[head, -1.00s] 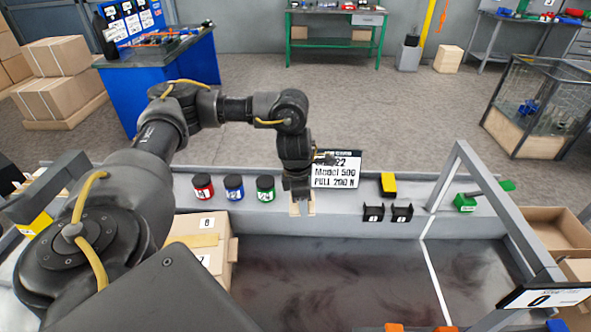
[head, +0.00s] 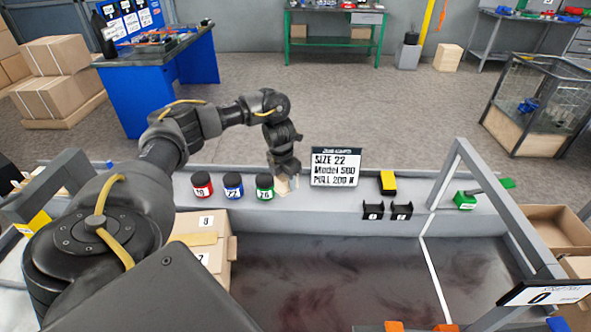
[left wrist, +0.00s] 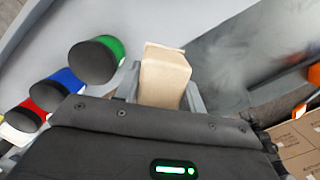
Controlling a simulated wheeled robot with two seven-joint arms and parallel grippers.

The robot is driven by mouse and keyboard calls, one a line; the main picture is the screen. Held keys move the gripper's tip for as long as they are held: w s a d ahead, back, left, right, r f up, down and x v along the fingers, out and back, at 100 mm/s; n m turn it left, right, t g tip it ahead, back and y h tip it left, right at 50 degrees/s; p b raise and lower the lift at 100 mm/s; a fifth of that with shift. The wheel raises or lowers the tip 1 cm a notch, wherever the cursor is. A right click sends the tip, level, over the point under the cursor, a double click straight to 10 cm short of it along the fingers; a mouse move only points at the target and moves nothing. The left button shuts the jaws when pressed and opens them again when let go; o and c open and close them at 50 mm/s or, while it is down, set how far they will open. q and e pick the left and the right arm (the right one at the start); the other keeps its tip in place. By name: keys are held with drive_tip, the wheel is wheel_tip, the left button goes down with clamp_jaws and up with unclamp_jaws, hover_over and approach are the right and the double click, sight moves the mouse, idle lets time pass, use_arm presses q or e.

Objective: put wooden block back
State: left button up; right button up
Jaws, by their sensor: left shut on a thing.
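The wooden block (left wrist: 164,78) is pale and box-shaped, held between the two fingers of my left gripper (left wrist: 160,90) in the left wrist view. In the head view my left gripper (head: 284,183) points down over the grey ledge, just right of the green jar. Only a small pale part of the block (head: 283,186) shows there below the gripper. I cannot tell whether the block touches the ledge. My right gripper is not in view.
Red (head: 202,185), blue (head: 233,186) and green (head: 265,187) jars stand in a row left of the gripper. A sign (head: 336,167) stands close on its right. Black holders (head: 387,211) and a yellow item (head: 388,182) are further right. The dark bench top (head: 330,275) in front is clear.

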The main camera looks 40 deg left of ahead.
use_arm(q)
drive_tip(key=b, duration=0.3)
hover_over(296, 197)
drive_tip(key=s, duration=0.1)
wheel_tip(296, 197, down, 5)
drive_tip(key=shift+s+f, duration=0.1)
drive_tip(key=shift+f, duration=0.05)
drive_tip(key=shift+w+f, duration=0.15)
drive_tip(key=shift+w, duration=0.1)
drive_tip(key=shift+w+f, duration=0.1)
drive_tip(key=shift+f, duration=1.15)
drive_tip(key=shift+w+f, duration=0.15)
drive_tip(key=shift+f, duration=0.35)
